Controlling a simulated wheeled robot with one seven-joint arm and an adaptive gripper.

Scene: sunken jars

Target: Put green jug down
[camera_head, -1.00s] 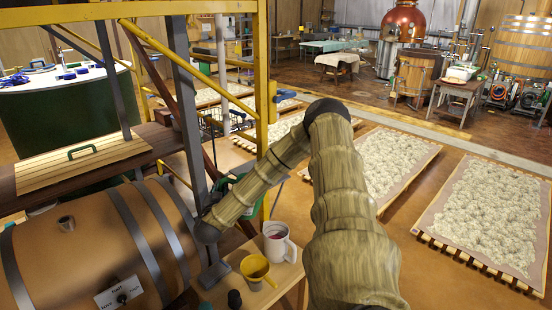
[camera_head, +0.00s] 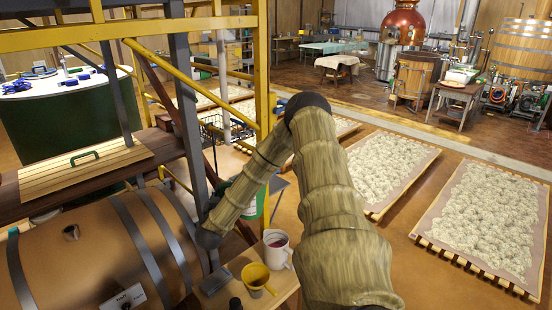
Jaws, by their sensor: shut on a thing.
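My arm comes up from the bottom right, bends at a dark elbow, and runs down left to a dark wrist joint in front of the grey post (camera_head: 186,105). My gripper does not show beyond that joint. A green thing (camera_head: 261,204) shows partly behind my forearm, by the yellow frame. I cannot tell whether it is the green jug or whether it is held. A small wooden table (camera_head: 285,283) below carries a yellow jug (camera_head: 255,276) and a white jug (camera_head: 277,249) with reddish contents.
A wooden barrel (camera_head: 100,250) lies at the lower left under a dark shelf. The yellow frame (camera_head: 262,70) stands close to my forearm. Slatted drying beds (camera_head: 480,215) fill the floor at right. A dark small object (camera_head: 235,303) is at the table's front.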

